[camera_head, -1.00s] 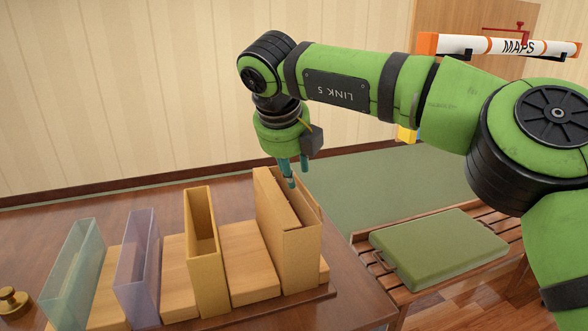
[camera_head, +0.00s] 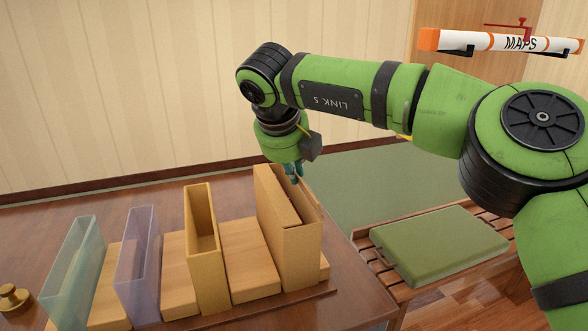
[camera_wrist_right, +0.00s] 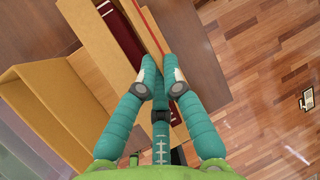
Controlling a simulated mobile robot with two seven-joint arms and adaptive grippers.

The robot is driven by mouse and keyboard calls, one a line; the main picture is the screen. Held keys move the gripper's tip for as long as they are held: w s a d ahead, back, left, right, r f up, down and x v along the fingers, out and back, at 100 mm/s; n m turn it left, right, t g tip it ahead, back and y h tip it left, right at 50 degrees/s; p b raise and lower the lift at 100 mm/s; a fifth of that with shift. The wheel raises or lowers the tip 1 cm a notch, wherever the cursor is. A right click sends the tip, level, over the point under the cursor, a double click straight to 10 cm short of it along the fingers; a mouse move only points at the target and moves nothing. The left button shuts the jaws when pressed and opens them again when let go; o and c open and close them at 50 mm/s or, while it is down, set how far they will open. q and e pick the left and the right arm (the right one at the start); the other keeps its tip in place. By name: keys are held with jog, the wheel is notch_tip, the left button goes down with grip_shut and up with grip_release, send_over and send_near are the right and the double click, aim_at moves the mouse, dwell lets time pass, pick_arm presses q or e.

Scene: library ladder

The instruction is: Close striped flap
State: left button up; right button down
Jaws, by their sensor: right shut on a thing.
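The tan box file (camera_head: 302,258) stands upright at the right end of the row, its top partly open with a slanted tan panel (camera_head: 276,198) inside. The striped flap shows as a tan strip with a red line (camera_wrist_right: 150,28) along the box's long side in the right wrist view. My right gripper (camera_head: 295,172) is over the far right edge of this box. In the right wrist view its teal fingers (camera_wrist_right: 163,80) are closed at the striped flap's edge. A dark red interior shows beside the strip. The pinched part is mostly hidden by the fingers. My left gripper is out of view.
A narrow open tan box (camera_head: 207,275), a clear lilac box (camera_head: 130,285) and a clear teal box (camera_head: 68,275) stand to the left, with wooden blocks between. A brass weight (camera_head: 12,300) is far left. A green cushion (camera_head: 440,246) lies on a slatted bench at right.

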jog(key=shift+s+a+f+t+h, duration=0.15)
jog(key=shift+a+t+h, duration=0.15)
jog(key=shift+h, duration=0.3)
jog(key=shift+s+a+f+t+h, duration=0.15)
jog(key=shift+a+t+h, duration=0.1)
jog(key=shift+h, duration=0.35)
jog(key=h, duration=0.1)
jog(key=n+t+h+b, duration=0.1)
jog(key=shift+a+f+h, duration=0.3)
jog(key=shift+a+f, duration=0.05)
jog(key=shift+f, duration=0.05)
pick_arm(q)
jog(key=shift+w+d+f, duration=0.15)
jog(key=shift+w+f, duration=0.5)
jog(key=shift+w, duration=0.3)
pick_arm(e)
jog(key=shift+a+f+t+h, duration=0.1)
jog(key=shift+t+h, duration=0.15)
jog(key=shift+h, duration=0.15)
jog(key=c, duration=1.4)
grip_release()
jog(key=shift+o, duration=0.2)
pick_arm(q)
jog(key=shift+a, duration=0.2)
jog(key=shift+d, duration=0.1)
